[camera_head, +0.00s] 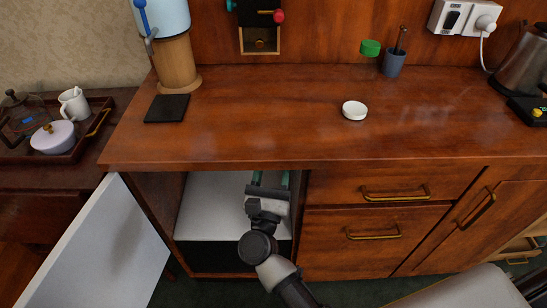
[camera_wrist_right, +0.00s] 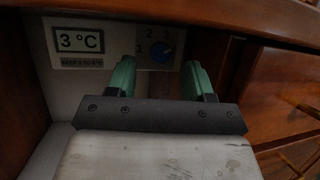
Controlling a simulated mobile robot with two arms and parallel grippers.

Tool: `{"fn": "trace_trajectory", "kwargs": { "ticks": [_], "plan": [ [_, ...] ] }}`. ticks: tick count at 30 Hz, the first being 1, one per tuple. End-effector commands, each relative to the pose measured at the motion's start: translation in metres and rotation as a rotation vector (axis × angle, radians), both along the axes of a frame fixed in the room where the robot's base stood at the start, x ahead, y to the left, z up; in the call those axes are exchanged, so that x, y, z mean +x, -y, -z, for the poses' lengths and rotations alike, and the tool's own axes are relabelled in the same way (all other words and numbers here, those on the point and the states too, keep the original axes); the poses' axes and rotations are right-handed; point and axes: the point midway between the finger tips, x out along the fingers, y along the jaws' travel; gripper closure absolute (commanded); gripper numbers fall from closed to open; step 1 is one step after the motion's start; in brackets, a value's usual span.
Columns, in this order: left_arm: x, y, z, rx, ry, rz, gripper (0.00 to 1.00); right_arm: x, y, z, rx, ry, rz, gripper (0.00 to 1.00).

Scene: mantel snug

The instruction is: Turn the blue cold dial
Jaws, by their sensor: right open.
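The blue cold dial (camera_wrist_right: 161,51) shows in the right wrist view on a pale panel inside the cabinet, with numbers around it. It is hidden under the counter edge in the head view. My right gripper (camera_wrist_right: 158,66) is open, its two green fingers apart and pointing towards the panel. The dial appears between the fingertips, with no contact visible. In the head view my right gripper (camera_head: 270,178) reaches into the open compartment below the counter. My left gripper is not in view.
A display (camera_wrist_right: 80,40) reading 3 °C is left of the dial. The white door (camera_head: 105,250) stands open at left. The counter (camera_head: 270,120) overhangs the compartment (camera_head: 205,205). Drawers (camera_head: 380,190) with brass handles stand close on the right.

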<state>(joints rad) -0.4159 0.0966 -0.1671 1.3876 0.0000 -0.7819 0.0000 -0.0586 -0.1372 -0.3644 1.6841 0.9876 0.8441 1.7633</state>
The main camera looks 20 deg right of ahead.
Motion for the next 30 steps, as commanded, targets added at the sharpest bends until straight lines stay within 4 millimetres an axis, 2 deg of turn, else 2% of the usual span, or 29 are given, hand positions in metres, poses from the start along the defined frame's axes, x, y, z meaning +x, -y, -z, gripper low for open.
{"fn": "trace_trajectory", "kwargs": {
  "ticks": [6,17,26,27,30],
  "plan": [
    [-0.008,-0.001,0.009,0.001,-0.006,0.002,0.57,0.021,0.011,-0.010,-0.003,-0.001,0.000,0.48],
    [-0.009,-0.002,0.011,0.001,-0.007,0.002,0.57,0.025,0.013,-0.011,-0.002,-0.002,0.000,0.48],
    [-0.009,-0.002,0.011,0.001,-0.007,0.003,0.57,0.024,0.013,-0.011,-0.003,-0.001,0.000,0.94],
    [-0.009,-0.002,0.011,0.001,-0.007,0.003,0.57,0.024,0.013,-0.011,-0.003,-0.001,0.000,0.97],
    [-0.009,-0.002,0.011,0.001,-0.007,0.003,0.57,0.024,0.013,-0.011,-0.007,-0.004,0.000,0.97]
  ]
}}
